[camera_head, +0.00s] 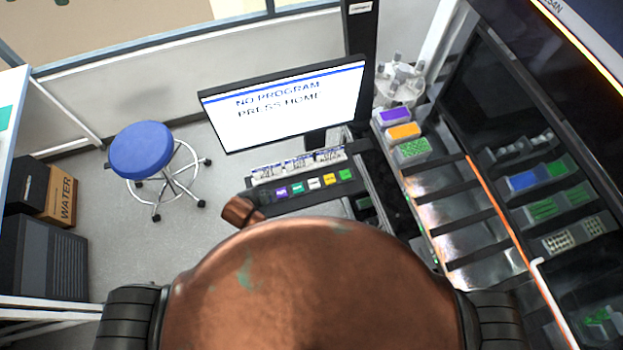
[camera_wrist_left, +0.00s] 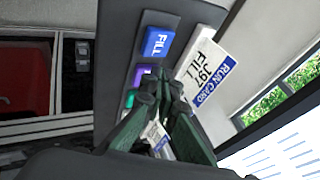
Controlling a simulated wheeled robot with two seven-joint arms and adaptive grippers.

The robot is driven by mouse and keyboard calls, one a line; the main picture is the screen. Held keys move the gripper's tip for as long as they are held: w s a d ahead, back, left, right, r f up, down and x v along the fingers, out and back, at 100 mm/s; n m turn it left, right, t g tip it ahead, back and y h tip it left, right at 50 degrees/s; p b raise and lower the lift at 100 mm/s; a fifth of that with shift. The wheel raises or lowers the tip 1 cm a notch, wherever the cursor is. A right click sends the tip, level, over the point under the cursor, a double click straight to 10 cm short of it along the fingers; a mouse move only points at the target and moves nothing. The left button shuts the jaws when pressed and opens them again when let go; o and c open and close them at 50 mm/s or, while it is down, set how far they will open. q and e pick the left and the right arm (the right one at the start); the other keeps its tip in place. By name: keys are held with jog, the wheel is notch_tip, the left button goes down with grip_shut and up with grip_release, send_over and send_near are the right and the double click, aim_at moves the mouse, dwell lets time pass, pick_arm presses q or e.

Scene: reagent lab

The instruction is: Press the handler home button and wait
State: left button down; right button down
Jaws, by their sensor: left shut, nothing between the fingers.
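In the head view a screen (camera_head: 285,108) reads "NO PROGRAM PRESS HOME". Below it is a dark button panel (camera_head: 300,203) with a row of coloured buttons, including purple, white (camera_head: 314,184) and yellow; their labels are too small to read, so I cannot tell which is home. In the left wrist view my left gripper (camera_wrist_left: 170,88) is shut and empty, its dark green fingers over the panel. A blue FILL button (camera_wrist_left: 158,40) lies beyond the fingertips. A purple button (camera_wrist_left: 141,75) is left of them, and a green button is partly hidden behind the fingers. My right gripper is not seen.
Run cards (camera_head: 298,167) stand behind the buttons; one (camera_wrist_left: 205,72) is close to the right of my fingertips. A blue stool (camera_head: 141,150) stands on the left. A deck with racks (camera_head: 412,149) is on the right. Floor between stool and panel is clear.

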pick_arm(q)
jog(key=w+d+r+m+t+h+p, duration=0.1)
jog(key=w+d+r+m, duration=0.35)
jog(key=d+m, duration=0.4)
jog(key=r+m+h+p, duration=0.2)
jog(key=m, duration=0.8)
send_over(313, 185)
jog(key=shift+f, duration=0.2)
jog(key=shift+f, duration=0.1)
notch_tip(313, 185, down, 7)
jog(key=b, duration=0.5)
jog(key=shift+f, duration=0.1)
jog(key=shift+f+b, duration=0.55)
jog(key=shift+f, duration=0.15)
